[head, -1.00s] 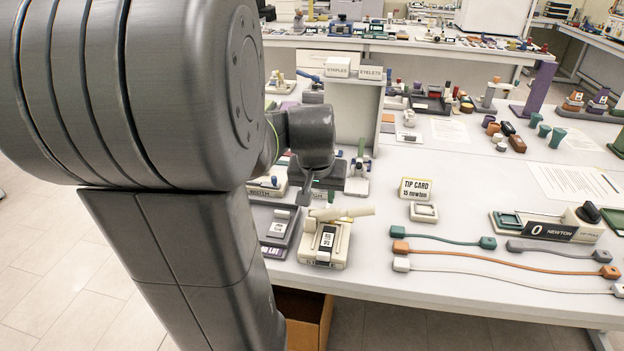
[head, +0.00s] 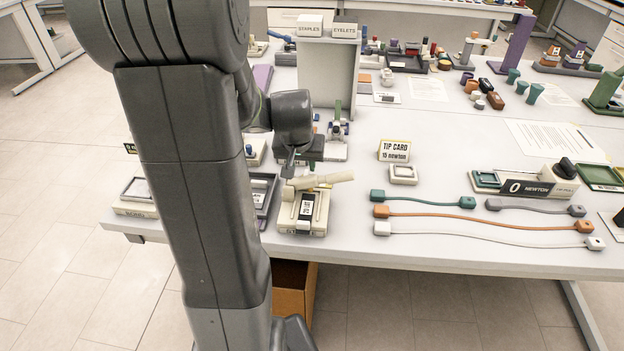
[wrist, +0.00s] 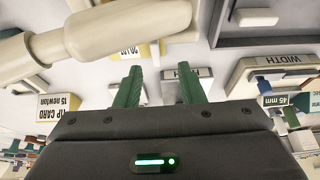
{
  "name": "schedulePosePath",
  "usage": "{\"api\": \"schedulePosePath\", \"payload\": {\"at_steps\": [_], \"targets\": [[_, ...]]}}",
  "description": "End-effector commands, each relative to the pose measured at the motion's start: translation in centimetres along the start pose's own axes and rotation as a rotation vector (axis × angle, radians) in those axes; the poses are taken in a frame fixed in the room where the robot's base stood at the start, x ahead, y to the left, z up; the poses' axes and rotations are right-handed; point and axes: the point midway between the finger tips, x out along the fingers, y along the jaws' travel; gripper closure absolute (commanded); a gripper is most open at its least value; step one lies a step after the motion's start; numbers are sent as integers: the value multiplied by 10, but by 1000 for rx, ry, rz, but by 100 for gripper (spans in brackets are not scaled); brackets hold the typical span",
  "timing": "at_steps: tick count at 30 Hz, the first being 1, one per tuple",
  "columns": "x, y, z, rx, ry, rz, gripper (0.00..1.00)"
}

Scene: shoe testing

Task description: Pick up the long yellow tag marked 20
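My gripper (wrist: 160,77) has two green fingers, spread apart with nothing visible between them. In the head view my gripper (head: 289,168) is just above and behind a cream device (head: 288,222) at the table's front edge, its fingertips partly hidden. The device has a cream lever (head: 328,180) and a dark-and-white label (head: 307,207). In the wrist view a white label with yellow edges (wrist: 130,50) lies beyond the left finger. Its upside-down print seems to begin with 20, and the cream lever (wrist: 120,30) covers part of it. I cannot tell the tag's full length.
The tip card (head: 395,151) stands to the right. Green, orange and white cords (head: 480,230) lie along the front. A dark tray (head: 263,190) sits left of the device. The staples and eyelets stand (head: 327,75) rises behind.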

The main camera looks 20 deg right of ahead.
Motion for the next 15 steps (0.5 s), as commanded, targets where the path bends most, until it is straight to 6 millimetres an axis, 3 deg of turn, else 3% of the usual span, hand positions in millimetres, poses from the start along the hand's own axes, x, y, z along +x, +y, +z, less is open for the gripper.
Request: {"api": "schedulePosePath", "payload": {"at_steps": [9, 15], "targets": [[36, 6, 0, 0, -4, 0, 65], [48, 6, 0, 0, 0, 0, 65]]}}
